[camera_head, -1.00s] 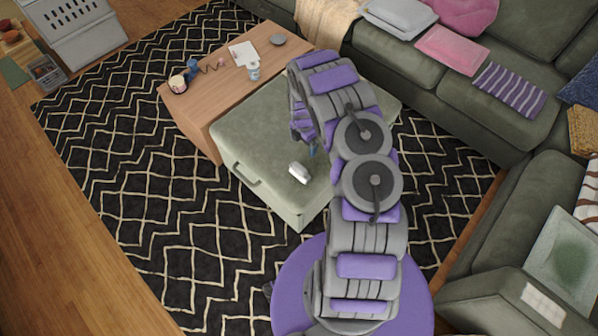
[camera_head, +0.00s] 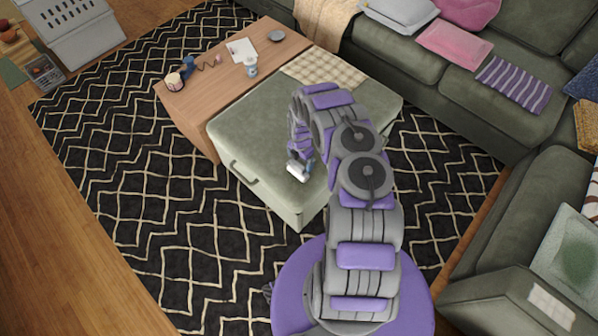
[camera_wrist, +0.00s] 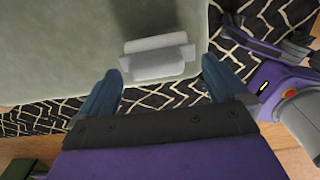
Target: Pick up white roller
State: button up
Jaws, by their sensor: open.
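The white roller (camera_head: 297,172) lies on top of the green ottoman (camera_head: 255,130), near its front edge. In the wrist view the roller (camera_wrist: 158,58) lies crosswise, ahead of and between the two blue fingertips. My gripper (camera_wrist: 164,85) is open, with one finger to each side of the roller's span and nothing between them. In the head view my gripper (camera_head: 303,165) is right by the roller and partly overlaps it. I cannot tell its exact height above the ottoman.
A wooden table (camera_head: 215,85) behind the ottoman holds a can (camera_head: 251,67), a paper, a dish and small items. A checked cloth (camera_head: 325,68) lies on the ottoman's far end. Green sofas (camera_head: 420,75) stand behind and right. Patterned rug (camera_head: 130,190) is clear at left.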

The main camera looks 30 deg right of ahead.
aim_at(298, 165)
jog(key=shift+a+f, duration=0.35)
jog(key=f, duration=0.1)
jog(key=f+b, duration=0.1)
jog(key=f, duration=0.1)
jog(key=f+b, duration=0.1)
jog(key=shift+w+a+f, duration=0.15)
jog(key=shift+a+f, duration=0.05)
jog(key=shift+a, duration=0.15)
jog(key=shift+d+f, duration=0.1)
jog(key=shift+d, duration=0.25)
jog(key=shift+a, duration=0.3)
jog(key=c, duration=0.6)
jog(key=shift+d, duration=0.15)
jog(key=c, duration=0.3)
